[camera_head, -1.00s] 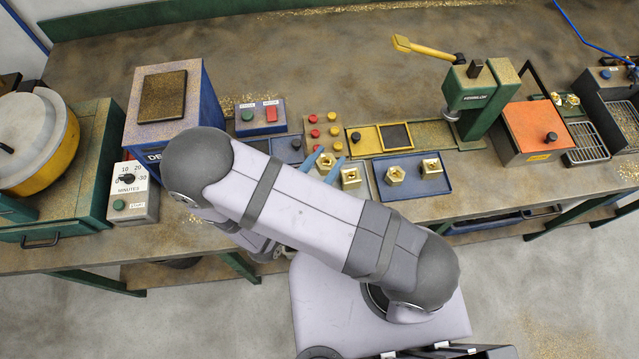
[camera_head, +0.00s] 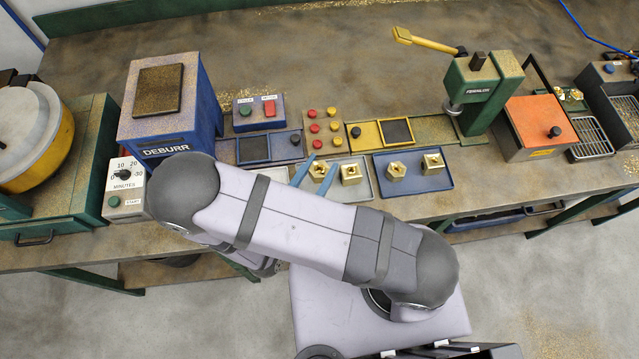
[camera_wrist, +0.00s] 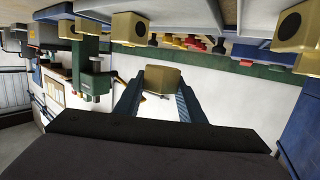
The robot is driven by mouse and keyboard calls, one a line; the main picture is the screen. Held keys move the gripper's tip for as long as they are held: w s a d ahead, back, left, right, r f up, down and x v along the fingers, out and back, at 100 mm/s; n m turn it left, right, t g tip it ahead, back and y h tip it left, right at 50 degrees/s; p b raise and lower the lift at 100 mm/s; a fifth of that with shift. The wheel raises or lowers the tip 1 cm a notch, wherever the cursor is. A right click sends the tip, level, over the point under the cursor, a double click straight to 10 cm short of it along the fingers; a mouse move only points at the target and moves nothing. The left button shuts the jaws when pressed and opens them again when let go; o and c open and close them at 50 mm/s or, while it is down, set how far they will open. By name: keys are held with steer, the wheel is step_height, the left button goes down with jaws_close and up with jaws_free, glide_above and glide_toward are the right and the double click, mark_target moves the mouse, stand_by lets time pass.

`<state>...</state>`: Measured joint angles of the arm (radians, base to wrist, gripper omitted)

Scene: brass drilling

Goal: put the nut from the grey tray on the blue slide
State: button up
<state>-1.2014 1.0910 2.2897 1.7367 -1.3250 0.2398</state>
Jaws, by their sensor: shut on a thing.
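My gripper (camera_head: 316,172) is shut on a brass nut (camera_head: 319,170), held between its blue fingertips over the left part of the grey tray (camera_head: 366,188). The held nut also shows between the fingers in the wrist view (camera_wrist: 161,78), apparently clear of the tray. A second brass nut (camera_head: 350,173) stands on the grey tray just right of the fingers. The blue slide (camera_head: 253,149), with a dark square plate and a black knob at its right, lies left of and behind the gripper, in front of the switch box. Nothing shows on it. My arm hides part of the grey tray.
A blue tray (camera_head: 416,184) with two nuts is right of the grey tray. A yellow slide (camera_head: 362,138) and a panel of red and yellow buttons (camera_head: 324,131) lie behind. The blue DEBURR machine (camera_head: 172,105) stands left, the green press (camera_head: 484,95) right.

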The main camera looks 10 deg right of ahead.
mark_target(320, 182)
steer(key=shift+f+b, duration=0.55)
steer(key=shift+f, duration=0.5)
steer(key=shift+f+b, duration=1.95)
steer(key=shift+f, duration=0.3)
steer(key=shift+f, duration=0.2)
steer(key=o, duration=1.4)
